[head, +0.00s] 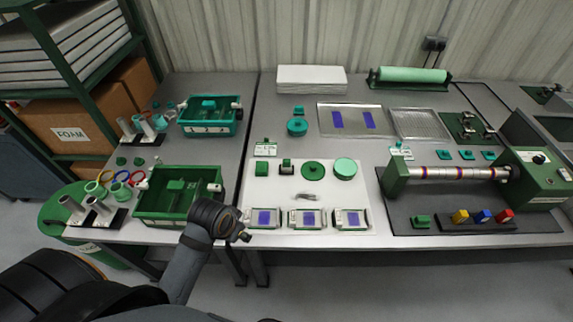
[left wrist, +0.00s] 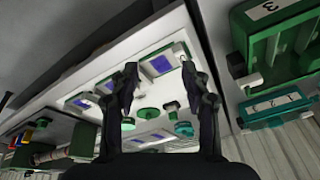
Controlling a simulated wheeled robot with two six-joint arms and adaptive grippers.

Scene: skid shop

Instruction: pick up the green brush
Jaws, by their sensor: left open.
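Several small green pieces lie on the white mat (head: 330,225) in the middle of the table. One is a small green block with a dark and pale top (head: 287,166), which may be the green brush; I cannot tell for sure at this size. A green piece with a knob (left wrist: 171,107) shows in the left wrist view, beyond my fingers. My left gripper (head: 242,236) is at the mat's front left corner, apart from these pieces. Its fingers (left wrist: 158,72) are spread and empty. My right gripper is not in view.
Three framed pads with blue centres (head: 308,218) line the mat's front edge. A green bin (head: 160,210) stands left of my left gripper, a teal bin (head: 208,128) behind it. A roller machine (head: 450,173) fills the right side. A white stack (head: 311,79) is at the back.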

